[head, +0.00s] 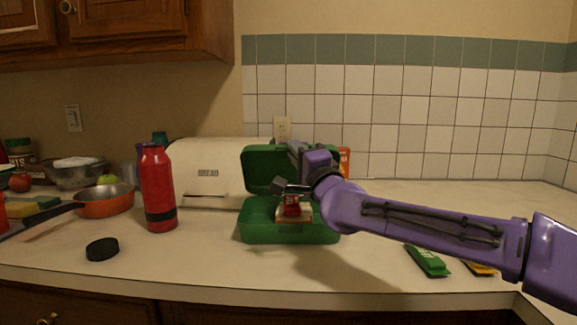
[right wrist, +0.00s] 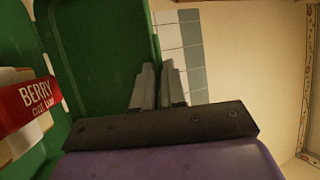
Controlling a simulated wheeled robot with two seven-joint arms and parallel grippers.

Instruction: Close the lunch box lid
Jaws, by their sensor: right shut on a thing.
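The green lunch box (head: 258,232) stands open on the counter, its lid (head: 257,158) raised at the back. In the right wrist view the lid (right wrist: 100,50) fills the upper left. A red "BERRY" bar (head: 291,206) lies in the box on something tan and white; the bar (right wrist: 36,98) also shows in the right wrist view. My right gripper (head: 295,148) reaches over the box to the lid. Its fingers (right wrist: 158,80) are close together at the lid's edge and shut on it. My arm hides part of the lid and box. My left gripper is not in view.
A red bottle (head: 157,190) stands left of the box, with a black disc (head: 102,249) in front. A white bread box (head: 205,178) is behind. An orange pan (head: 104,204) sits further left. A green packet (head: 427,260) lies at right, under my arm.

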